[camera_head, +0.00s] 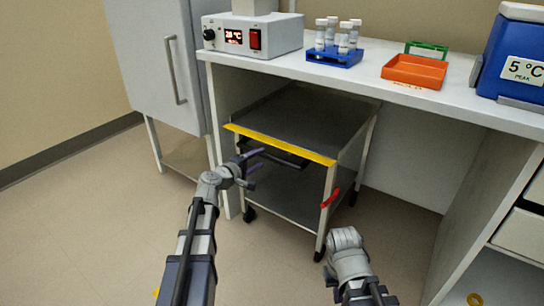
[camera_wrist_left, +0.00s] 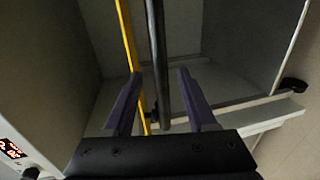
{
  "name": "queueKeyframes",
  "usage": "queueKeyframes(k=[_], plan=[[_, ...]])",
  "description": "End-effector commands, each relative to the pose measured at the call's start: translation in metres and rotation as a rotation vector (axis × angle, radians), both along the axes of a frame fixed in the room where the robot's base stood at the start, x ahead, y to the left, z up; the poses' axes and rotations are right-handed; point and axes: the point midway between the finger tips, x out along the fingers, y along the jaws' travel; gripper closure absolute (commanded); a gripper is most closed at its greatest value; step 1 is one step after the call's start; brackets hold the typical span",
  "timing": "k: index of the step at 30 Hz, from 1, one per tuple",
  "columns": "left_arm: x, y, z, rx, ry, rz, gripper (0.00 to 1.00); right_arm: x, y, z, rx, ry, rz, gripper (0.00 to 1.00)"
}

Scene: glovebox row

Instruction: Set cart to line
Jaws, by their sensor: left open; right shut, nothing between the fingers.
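The cart (camera_head: 277,190) is a grey two-shelf trolley on dark casters, standing under the bench. A yellow strip (camera_head: 290,145) runs along its top front edge, and a dark handle bar (camera_head: 275,153) sits just below. My left gripper (camera_head: 258,163) is open at the left part of that bar. In the left wrist view the bar (camera_wrist_left: 158,60) runs between the purple fingers (camera_wrist_left: 160,88), with no clear contact. The yellow strip is beside the left finger there. My right arm's wrist shows at lower right, but its fingers are hidden. I cannot make out a floor line.
The white bench (camera_head: 450,97) above the cart carries a temperature unit (camera_head: 255,35), a blue tube rack (camera_head: 335,56), an orange tray (camera_head: 414,71) and a blue box (camera_head: 515,50). A cabinet (camera_head: 155,60) stands left of the cart. A red piece (camera_head: 330,198) is on the cart's right post.

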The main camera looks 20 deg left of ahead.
Motion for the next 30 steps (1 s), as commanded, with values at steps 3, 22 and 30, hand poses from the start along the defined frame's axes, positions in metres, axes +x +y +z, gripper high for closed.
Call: queueKeyframes(k=[3,22,30], plan=[[0.005,-0.002,-0.001,0.001,0.001,-0.001,0.43,0.0,0.0,-0.001,0.0,0.0,0.0,1.0],[0.072,-0.027,-0.015,0.002,0.0,-0.001,0.43,0.0,0.0,-0.015,0.0,-0.001,0.0,1.0],[0.071,-0.027,-0.015,0.002,0.0,-0.001,0.49,0.0,0.0,-0.015,0.0,-0.001,0.0,1.0]])
